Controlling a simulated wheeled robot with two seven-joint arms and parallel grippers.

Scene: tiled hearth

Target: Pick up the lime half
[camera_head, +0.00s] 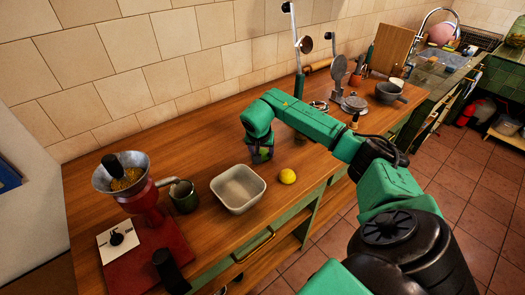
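My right gripper (260,155) points down over the wooden counter, behind the white bowl and left of a whole yellow lemon (287,176). It is small and dark in the view, and I cannot make out whether its fingers are open or shut. I cannot clearly make out a lime half; if one is under or between the fingers, the gripper hides it. My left gripper is not in view.
A waffle iron (351,102) and a dark pot (389,92) stand farther right. Bare counter (215,143) lies behind the bowl.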

